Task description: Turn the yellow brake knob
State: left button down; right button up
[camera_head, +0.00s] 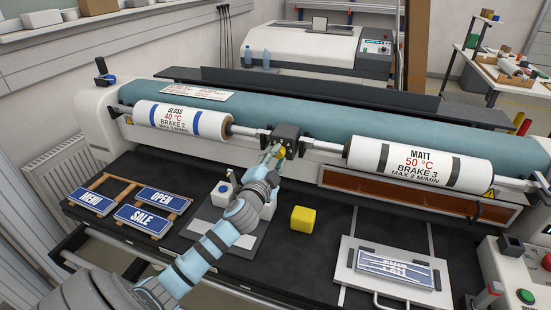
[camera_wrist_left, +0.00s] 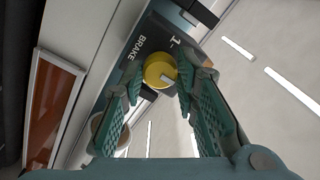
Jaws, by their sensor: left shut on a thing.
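The yellow brake knob (camera_wrist_left: 160,70) sits on a dark block labelled BRAKE (camera_wrist_left: 140,48) in the left wrist view. A light notch shows on its face, near a "1" mark. In the head view the knob (camera_head: 282,152) is a small yellow spot on the dark block between the two film rolls. My left gripper (camera_wrist_left: 157,80) has its green fingers on both sides of the knob and is shut on it. In the head view the left gripper (camera_head: 275,158) reaches up to the block and partly hides the knob. My right gripper is not in view.
The GLOSS roll (camera_head: 181,120) is left of the block and the MATT roll (camera_head: 420,165) is right. A control box with a green button (camera_head: 525,296) stands at the right.

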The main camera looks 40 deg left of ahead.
pick_arm(q)
jog(key=c, duration=1.2)
grip_release()
jog(key=shift+c, duration=0.2)
jog(key=v, duration=1.2)
